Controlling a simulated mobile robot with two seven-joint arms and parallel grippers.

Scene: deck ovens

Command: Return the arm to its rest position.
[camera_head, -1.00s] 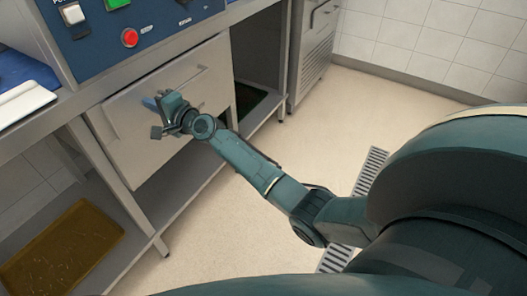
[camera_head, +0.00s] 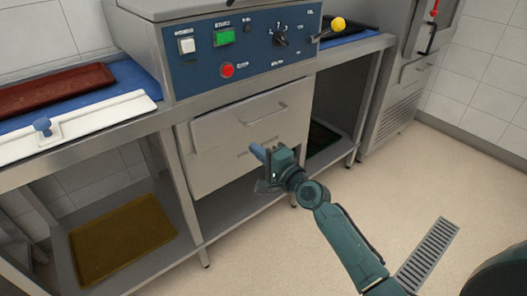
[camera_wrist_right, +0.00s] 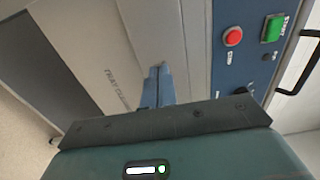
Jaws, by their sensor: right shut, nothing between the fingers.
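My right gripper (camera_head: 258,152) is in front of the metal drawer of the deck-oven unit in the head view. Its blue fingers are together with nothing between them; they also show in the right wrist view (camera_wrist_right: 157,86). The arm reaches in from the lower right. I cannot tell if the fingertips touch the drawer. My left gripper is not in view.
A blue control panel (camera_head: 260,62) with a red button is above the drawer. A brown tray (camera_head: 120,240) lies on the lower shelf and a red-brown tray (camera_head: 50,90) on the left counter. Open floor (camera_head: 420,190) lies right, with a drain grate (camera_head: 428,253).

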